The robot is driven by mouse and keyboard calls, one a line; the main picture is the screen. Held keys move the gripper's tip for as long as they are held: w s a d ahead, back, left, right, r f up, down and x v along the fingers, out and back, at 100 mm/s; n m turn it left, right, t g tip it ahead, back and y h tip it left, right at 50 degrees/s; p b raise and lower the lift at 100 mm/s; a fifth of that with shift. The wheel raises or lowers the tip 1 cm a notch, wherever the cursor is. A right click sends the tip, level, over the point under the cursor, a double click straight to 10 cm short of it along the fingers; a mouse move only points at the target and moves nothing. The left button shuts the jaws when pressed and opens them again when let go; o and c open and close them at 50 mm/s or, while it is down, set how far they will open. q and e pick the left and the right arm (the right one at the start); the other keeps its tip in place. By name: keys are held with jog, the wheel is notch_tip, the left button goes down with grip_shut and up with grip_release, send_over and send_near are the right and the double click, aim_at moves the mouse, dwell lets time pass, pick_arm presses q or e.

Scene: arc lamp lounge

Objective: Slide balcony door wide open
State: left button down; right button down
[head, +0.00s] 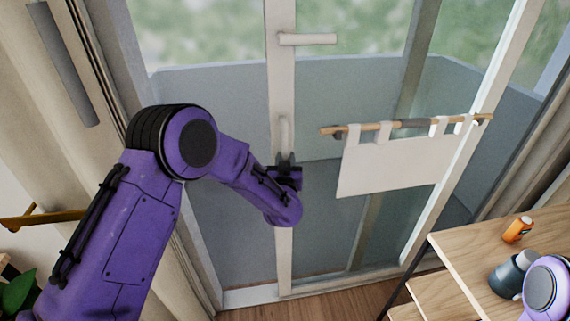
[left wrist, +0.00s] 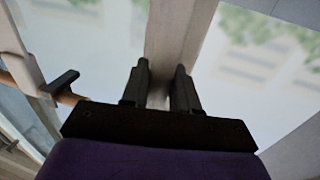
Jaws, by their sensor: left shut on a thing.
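The balcony door (head: 283,240) is a tall glazed panel with a pale upright stile. A pale vertical pull handle (head: 285,130) sits on the stile, with a horizontal lever (head: 307,39) higher up. My left gripper (head: 286,162) is at the lower end of the pull handle, shut on it; the fingers hide that part. In the left wrist view my two dark fingers (left wrist: 159,88) stand close together in front of the stile (left wrist: 177,40). The handle between them is hard to make out. My right gripper is not in view.
A white cloth (head: 395,165) hangs from a wooden rod (head: 345,129) in front of the glass, right of the handle. A wooden shelf unit (head: 470,250) at lower right holds an orange bottle (head: 517,230) and a dark jar-like object (head: 508,277). Curtains flank the doorway.

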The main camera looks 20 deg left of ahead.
pick_arm(q)
jog(key=shift+s+a, duration=0.55)
jog(key=shift+a, duration=0.35)
jog(key=c, duration=1)
grip_release()
jog(key=shift+s+a+r+n, duration=0.1)
jog(key=shift+a+n, duration=0.05)
jog(key=shift+n, duration=0.15)
jog(key=shift+w+d, duration=0.25)
jog(key=shift+d, duration=0.15)
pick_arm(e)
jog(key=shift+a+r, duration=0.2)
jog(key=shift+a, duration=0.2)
pick_arm(q)
jog(key=shift+s+d, duration=0.1)
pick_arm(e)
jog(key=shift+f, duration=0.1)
pick_arm(q)
jog(key=b+v, duration=0.3)
jog(key=v, duration=0.7)
jog(key=shift+s, duration=0.15)
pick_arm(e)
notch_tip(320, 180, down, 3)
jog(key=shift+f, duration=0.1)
pick_arm(q)
jog(key=shift+d, duration=0.1)
